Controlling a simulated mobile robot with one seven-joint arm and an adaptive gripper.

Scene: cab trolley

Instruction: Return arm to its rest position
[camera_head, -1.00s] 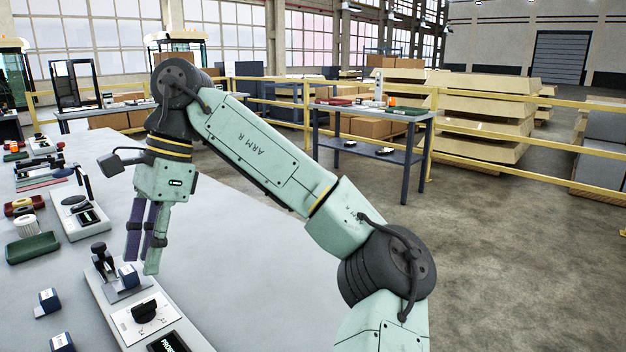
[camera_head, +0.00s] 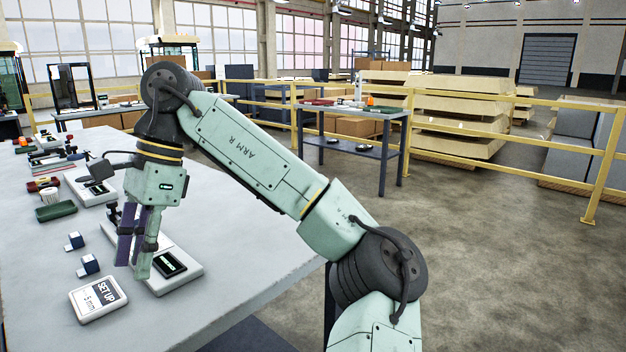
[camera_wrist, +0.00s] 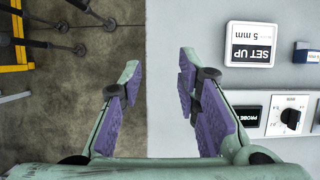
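My gripper (camera_head: 135,262) hangs fingers down at the end of my green arm, above the grey table (camera_head: 225,265) in the head view. In the wrist view my gripper (camera_wrist: 158,72) has its two purple-padded fingers well apart with nothing between them. My arm is bent and reaches out to the left. The gripper partly hides a white instrument base (camera_head: 185,280) with a dark display.
A SET UP 5 mm block (camera_head: 98,298) lies near the table's front, with small blue-and-white blocks (camera_head: 88,265) behind it. The wrist view shows a dial (camera_wrist: 291,117). A yellow railing (camera_head: 450,120) and a side table (camera_head: 355,112) stand beyond. Floor at right is clear.

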